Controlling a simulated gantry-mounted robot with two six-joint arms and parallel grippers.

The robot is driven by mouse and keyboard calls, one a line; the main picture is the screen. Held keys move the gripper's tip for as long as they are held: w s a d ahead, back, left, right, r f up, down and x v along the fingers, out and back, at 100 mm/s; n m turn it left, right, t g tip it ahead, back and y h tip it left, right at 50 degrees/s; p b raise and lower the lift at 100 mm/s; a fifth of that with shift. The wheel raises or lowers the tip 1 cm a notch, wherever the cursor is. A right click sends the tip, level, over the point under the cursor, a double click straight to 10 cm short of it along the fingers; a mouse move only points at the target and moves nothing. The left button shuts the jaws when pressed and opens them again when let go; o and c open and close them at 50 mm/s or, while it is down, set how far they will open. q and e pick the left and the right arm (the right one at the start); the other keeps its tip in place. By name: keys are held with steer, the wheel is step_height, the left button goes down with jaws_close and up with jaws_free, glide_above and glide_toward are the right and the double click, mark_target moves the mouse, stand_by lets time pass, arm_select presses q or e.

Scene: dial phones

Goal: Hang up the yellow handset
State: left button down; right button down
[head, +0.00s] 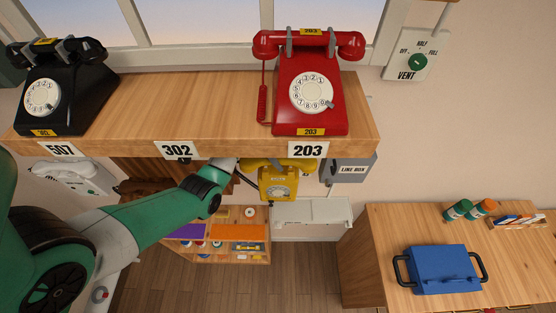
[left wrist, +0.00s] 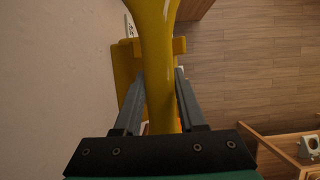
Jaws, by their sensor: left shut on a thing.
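The yellow wall phone (head: 280,183) hangs below the front edge of the wooden shelf, with its dial facing out. The yellow handset (head: 254,163) shows at the top of that phone, partly hidden by the shelf and number plates. My left gripper (left wrist: 160,76) is shut on the yellow handset (left wrist: 157,60), one finger on each side of its grip. In the left wrist view the phone's yellow body (left wrist: 125,65) lies behind the handset. Whether the handset rests on the cradle or is apart from it, I cannot tell. My right gripper is not in view.
A black phone (head: 62,90) and a red phone (head: 311,90) stand on the shelf (head: 190,95) above. A grey line box (head: 353,169) is right of the yellow phone. A blue case (head: 443,270) lies on the right cabinet. A low bookcase (head: 228,258) stands below.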

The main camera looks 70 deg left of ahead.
arm_select(q)
steer(key=shift+f+b, duration=0.65)
steer(key=shift+f, duration=0.45)
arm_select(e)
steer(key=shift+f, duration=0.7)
arm_select(q)
steer(key=shift+c, duration=2)
jaws_free()
